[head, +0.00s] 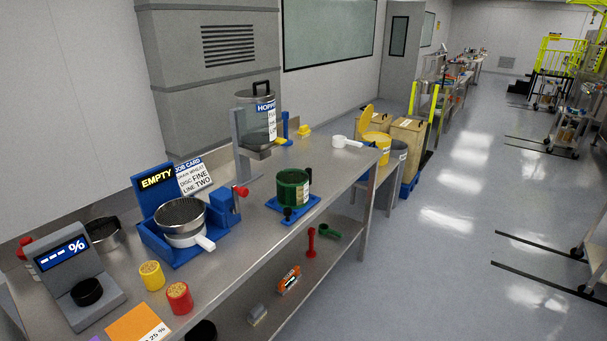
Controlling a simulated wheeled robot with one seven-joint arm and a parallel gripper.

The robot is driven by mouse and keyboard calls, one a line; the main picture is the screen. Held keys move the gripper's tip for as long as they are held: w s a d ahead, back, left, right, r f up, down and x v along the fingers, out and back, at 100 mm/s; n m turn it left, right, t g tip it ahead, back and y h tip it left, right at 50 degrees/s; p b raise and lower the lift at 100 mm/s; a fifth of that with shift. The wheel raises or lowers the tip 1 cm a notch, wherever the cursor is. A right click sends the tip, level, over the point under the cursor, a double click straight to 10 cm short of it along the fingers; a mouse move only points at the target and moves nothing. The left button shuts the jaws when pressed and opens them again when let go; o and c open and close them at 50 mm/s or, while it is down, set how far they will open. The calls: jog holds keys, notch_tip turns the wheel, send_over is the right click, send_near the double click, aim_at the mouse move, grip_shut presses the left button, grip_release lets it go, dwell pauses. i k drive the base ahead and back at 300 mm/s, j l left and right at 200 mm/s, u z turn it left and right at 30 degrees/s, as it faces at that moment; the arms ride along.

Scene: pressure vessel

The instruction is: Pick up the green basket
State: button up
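A green basket-like container (293,186), round and open at the top, stands upright on a blue base plate (314,203) on the metal bench. It has a pale label on its front right side. Black knobs or posts stand close beside it on the blue plate. My gripper is not in view, so nothing shows of its state or what it may hold.
The metal bench (240,254) also holds a blue sieve stand (168,245), a clear hopper (257,120), a display unit (76,275), yellow and red jars and a white scoop (346,142). A lower shelf (322,262) carries loose tools.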

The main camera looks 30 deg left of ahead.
aim_at(297, 186)
jog(key=i+u, duration=0.15)
jog(key=i, duration=0.5)
jog(key=i+u, duration=0.2)
jog(key=i, duration=0.45)
jog(key=i+l+u, duration=0.15)
jog(key=i, duration=0.5)
